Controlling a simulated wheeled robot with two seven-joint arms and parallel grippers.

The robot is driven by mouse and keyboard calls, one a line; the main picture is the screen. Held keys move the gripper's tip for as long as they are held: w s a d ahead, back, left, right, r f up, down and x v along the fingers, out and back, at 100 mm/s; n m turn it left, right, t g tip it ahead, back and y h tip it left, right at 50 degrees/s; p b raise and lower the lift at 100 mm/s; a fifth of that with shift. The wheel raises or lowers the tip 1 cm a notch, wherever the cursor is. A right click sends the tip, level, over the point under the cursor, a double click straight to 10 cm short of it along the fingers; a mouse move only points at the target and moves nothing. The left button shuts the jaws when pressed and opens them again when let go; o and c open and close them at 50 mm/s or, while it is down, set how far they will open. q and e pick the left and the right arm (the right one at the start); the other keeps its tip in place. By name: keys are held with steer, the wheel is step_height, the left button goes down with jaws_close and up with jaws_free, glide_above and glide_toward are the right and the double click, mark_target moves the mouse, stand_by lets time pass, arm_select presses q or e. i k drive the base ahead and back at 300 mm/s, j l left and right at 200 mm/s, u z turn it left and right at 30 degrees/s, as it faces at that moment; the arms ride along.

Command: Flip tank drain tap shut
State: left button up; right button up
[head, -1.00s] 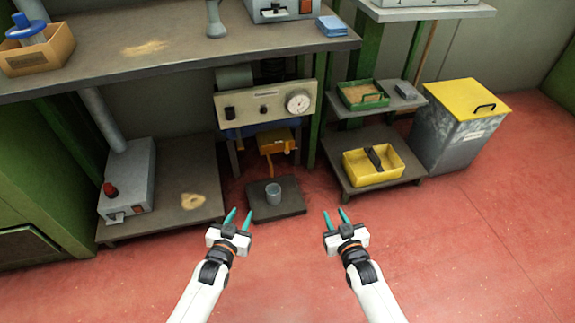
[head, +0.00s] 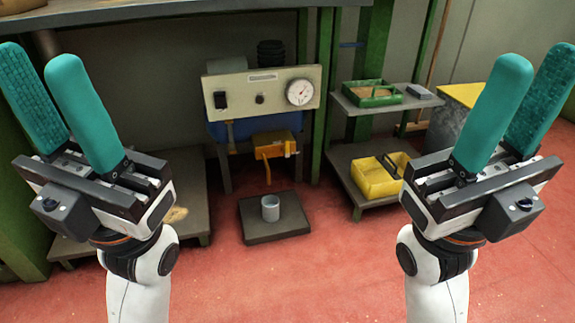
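Under the bench, a compressor-like unit has a cream panel (head: 262,92) and a blue tank (head: 218,131) below it. An orange-yellow drain tap (head: 266,152) hangs under the tank, with its spout pointing down. A small orange lever (head: 291,147) shows at its right side; I cannot tell its exact setting. A grey cup (head: 270,208) stands upright on a dark low slab (head: 262,232) below the spout. My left gripper (head: 43,58) is raised at the left, open and empty. My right gripper (head: 537,62) is raised at the right, open and empty. Both are well apart from the tap.
The workbench edge (head: 180,14) overhangs the unit. Green posts (head: 322,95) stand right of it. A shelf (head: 375,105) holds a green tray (head: 372,94), with a yellow tray (head: 378,178) lower down. The red floor before the slab is clear.

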mark_target(286, 143)
steer(key=i+l, duration=1.55)
